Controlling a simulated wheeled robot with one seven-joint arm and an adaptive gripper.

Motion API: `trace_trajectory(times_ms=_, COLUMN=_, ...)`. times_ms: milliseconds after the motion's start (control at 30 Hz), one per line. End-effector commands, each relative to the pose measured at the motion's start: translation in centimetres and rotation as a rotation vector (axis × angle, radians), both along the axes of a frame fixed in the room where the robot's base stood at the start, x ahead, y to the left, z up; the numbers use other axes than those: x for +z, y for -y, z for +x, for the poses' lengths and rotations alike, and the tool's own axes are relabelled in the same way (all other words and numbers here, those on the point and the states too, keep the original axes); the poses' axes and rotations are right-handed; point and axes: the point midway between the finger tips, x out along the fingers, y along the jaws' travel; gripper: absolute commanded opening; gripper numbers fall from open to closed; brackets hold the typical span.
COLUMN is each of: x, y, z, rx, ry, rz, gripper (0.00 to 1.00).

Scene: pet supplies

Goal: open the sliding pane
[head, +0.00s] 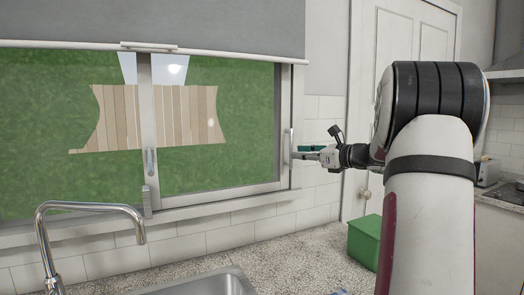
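The window has a right pane (245,130) with a light grey frame, and it looks closed against the right jamb. A slim upright handle (288,142) sits on the right edge of its frame. A second handle (151,161) is on the middle upright. My gripper (296,156) points left, with its fingertips beside or at the right handle, near its lower part. I cannot tell whether they touch it. The gripper is seen small and side-on, so the gap between its fingers is not clear.
A grey blind (150,20) hangs over the window top. A chrome tap (90,208) and a sink (200,285) stand below the window. A green box (365,241) is on the counter (290,262). A white door (395,40) is behind my arm.

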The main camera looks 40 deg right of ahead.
Motion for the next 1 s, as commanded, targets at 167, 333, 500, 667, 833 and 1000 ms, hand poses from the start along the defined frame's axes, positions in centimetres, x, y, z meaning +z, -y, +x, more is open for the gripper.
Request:
trace_trajectory(times_ms=167, x=0.0, y=6.0, z=-2.1, rx=-0.108, ry=0.089, rz=0.122, gripper=0.20)
trace_trajectory(times_ms=333, x=0.1, y=6.8, z=-1.5, rx=-0.120, ry=0.104, rz=0.140, gripper=0.20)
trace_trajectory(times_ms=500, x=0.0, y=6.8, z=1.2, rx=-0.118, ry=0.103, rz=0.140, gripper=0.20)
trace_trajectory(times_ms=667, x=0.1, y=6.9, z=4.4, rx=-0.118, ry=0.102, rz=0.138, gripper=0.20)
trace_trajectory(times_ms=833, x=0.1, y=7.0, z=7.7, rx=-0.117, ry=0.102, rz=0.138, gripper=0.20)
trace_trajectory(times_ms=1000, x=0.1, y=7.1, z=10.0, rx=-0.119, ry=0.101, rz=0.136, gripper=0.20)
